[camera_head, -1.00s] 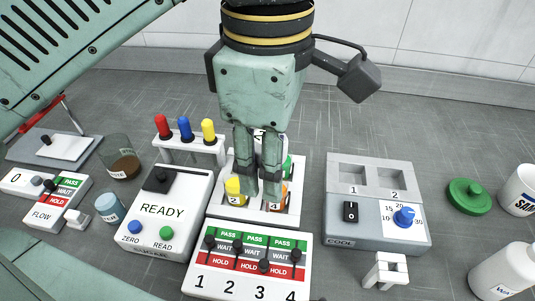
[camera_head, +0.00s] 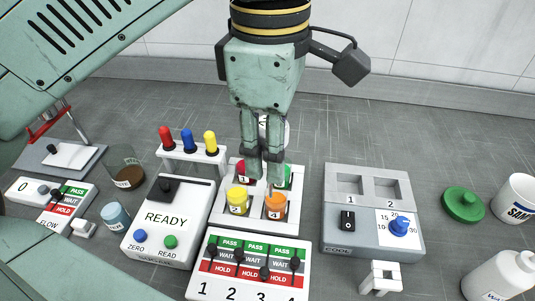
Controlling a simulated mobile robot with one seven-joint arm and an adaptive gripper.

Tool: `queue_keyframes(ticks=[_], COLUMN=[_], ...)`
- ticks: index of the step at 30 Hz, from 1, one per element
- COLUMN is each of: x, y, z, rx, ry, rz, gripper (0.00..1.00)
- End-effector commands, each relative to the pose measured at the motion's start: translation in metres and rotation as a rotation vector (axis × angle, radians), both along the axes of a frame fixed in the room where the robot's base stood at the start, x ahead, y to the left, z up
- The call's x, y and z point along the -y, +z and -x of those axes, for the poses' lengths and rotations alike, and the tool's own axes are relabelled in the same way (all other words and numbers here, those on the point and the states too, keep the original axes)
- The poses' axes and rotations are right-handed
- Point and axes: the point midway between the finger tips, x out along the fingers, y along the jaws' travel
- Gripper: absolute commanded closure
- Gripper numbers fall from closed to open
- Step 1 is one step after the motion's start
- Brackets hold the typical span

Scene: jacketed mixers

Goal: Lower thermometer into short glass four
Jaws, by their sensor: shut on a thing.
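My gripper (camera_head: 264,178) points down over the holder of short glasses (camera_head: 254,217), its fingers close together. It is shut on what seems to be the thermometer; a white rounded face (camera_head: 284,132) with a dark mark shows partly behind the fingers. The thermometer's lower end is too small to make out. The orange glass, marked 4 (camera_head: 275,207), stands upright at the holder's front right, just below and right of the fingertips. The yellow glass (camera_head: 238,201) is at front left. Red (camera_head: 243,172) and green (camera_head: 285,176) glasses stand behind, partly covered by the fingers.
A READY box (camera_head: 166,219) and a rack of coloured-top droppers (camera_head: 188,151) stand to the left. A green lid (camera_head: 463,205) and white containers (camera_head: 513,197) are far right.

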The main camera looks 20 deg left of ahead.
Motion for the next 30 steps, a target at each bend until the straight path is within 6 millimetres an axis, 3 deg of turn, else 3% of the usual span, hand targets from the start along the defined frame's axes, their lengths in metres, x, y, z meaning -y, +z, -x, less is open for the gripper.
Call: queue_keyframes(ticks=[3, 9, 30], x=[-0.009, -0.018, -0.020], y=[-0.023, -0.048, -0.076], z=[-0.036, -0.073, -0.077], rx=[-0.002, -0.006, -0.005], ry=[-0.005, -0.004, -0.002], rz=[0.007, -0.005, -0.009], gripper=[0.91, 0.91, 0.91])
